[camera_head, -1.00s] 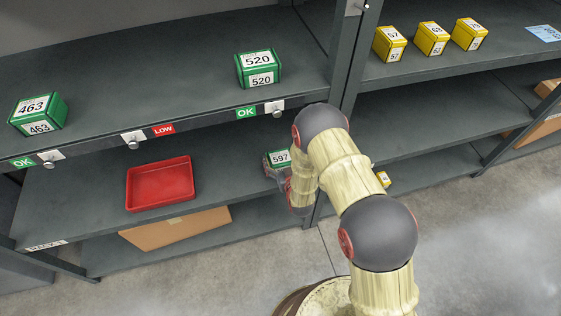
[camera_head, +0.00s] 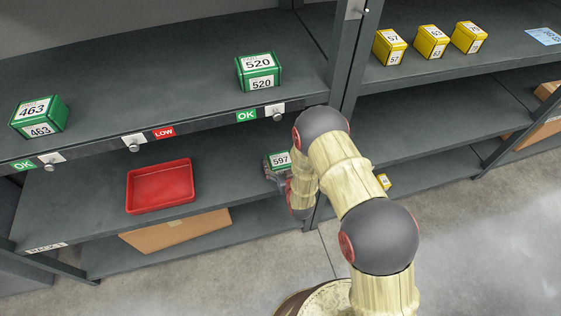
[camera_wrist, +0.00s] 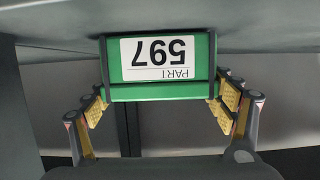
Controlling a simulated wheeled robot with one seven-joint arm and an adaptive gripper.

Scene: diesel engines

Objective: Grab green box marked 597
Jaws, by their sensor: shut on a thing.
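The green box marked 597 (camera_head: 279,160) is at the right end of the middle shelf, left of my arm. In the wrist view its green face (camera_wrist: 160,92) carries a white label that reads upside down. My gripper (camera_wrist: 163,98) has one finger at each side of the box and is shut on it. In the head view my gripper (camera_head: 277,175) is mostly hidden behind my arm. I cannot tell whether the box touches the shelf.
A red tray (camera_head: 160,207) sits on the middle shelf (camera_head: 80,205). Green boxes 463 (camera_head: 39,117) and 520 (camera_head: 258,70) stand on the shelf above. Yellow boxes (camera_head: 431,42) stand on the right rack. A dark upright post (camera_head: 350,60) is close to my arm.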

